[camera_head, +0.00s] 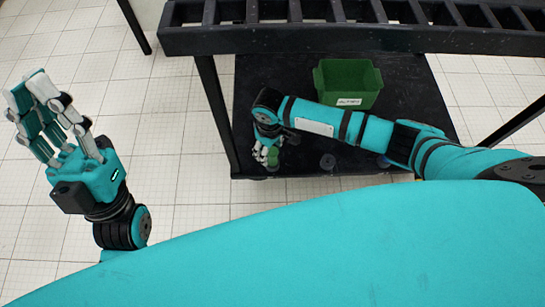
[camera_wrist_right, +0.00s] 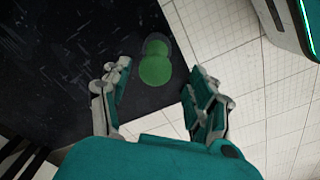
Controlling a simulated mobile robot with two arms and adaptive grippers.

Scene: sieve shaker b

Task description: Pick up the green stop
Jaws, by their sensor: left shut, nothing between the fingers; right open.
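The green stop (camera_head: 273,157) is a small round piece near the front left edge of the black lower shelf. In the right wrist view the green stop (camera_wrist_right: 155,71) shows as a green disc with a darker round part behind it. My right gripper (camera_head: 266,152) reaches down beside it. In the wrist view my right gripper (camera_wrist_right: 161,76) is open, with the stop between and beyond its two finger sets; I cannot see contact. My left gripper (camera_head: 40,98) is shut and empty, raised over the floor at the left.
The black lower shelf (camera_head: 420,105) carries a green labelled bin (camera_head: 348,85) at the back. A dark round piece (camera_head: 328,162) stands near the shelf's front edge. A black slatted rack (camera_head: 300,40) runs above the shelf. The tiled floor at the left is clear.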

